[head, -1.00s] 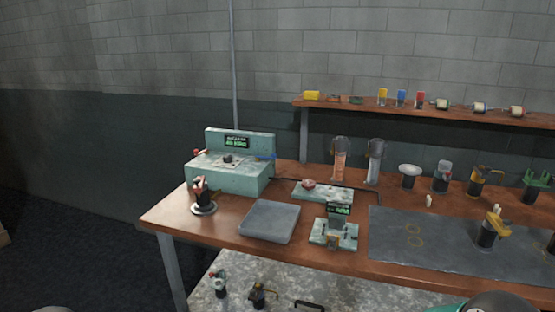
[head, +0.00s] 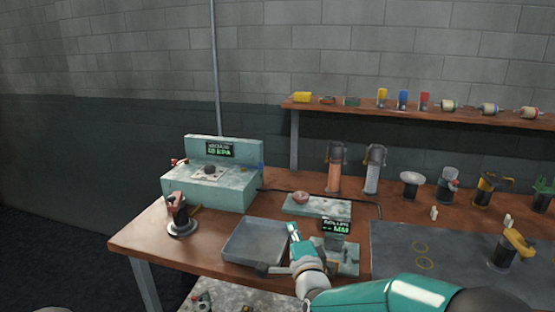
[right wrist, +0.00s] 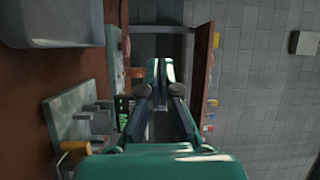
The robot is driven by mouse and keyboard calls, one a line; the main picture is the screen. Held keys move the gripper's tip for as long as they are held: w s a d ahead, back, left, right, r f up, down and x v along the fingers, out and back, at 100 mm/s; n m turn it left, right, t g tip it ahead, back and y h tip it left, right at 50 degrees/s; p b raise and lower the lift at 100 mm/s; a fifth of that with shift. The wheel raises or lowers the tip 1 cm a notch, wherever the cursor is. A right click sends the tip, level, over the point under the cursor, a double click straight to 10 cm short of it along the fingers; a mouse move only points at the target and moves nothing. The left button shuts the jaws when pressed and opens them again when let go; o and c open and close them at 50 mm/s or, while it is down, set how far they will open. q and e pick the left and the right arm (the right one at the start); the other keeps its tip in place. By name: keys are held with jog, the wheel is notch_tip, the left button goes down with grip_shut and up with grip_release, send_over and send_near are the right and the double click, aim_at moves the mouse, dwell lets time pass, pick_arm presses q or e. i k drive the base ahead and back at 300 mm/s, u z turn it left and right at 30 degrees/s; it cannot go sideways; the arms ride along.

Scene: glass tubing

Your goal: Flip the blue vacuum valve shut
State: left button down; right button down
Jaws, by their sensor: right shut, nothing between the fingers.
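The vacuum station (head: 225,190) is a pale green box with a lit display (head: 220,149), at the table's back left. A small blue part, apparently the blue valve (head: 261,166), shows at its right end. It is too small here to tell the handle's angle. My right gripper (head: 292,229) is at the right edge of the grey tray, in front of and right of the station, apart from the valve. In the right wrist view its teal fingertips (right wrist: 160,71) are together and empty. The valve cannot be made out there. My left gripper is not in view.
The shallow grey tray (head: 256,242) lies in front of the station. A red-handled tool on a round stand (head: 181,216) is left of it. A green stand with a display (head: 346,262) is beside my right gripper. Two tall cylinders (head: 336,170) stand behind.

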aim_at(261, 165)
jog(key=i, duration=1.05)
jog(key=u, duration=0.1)
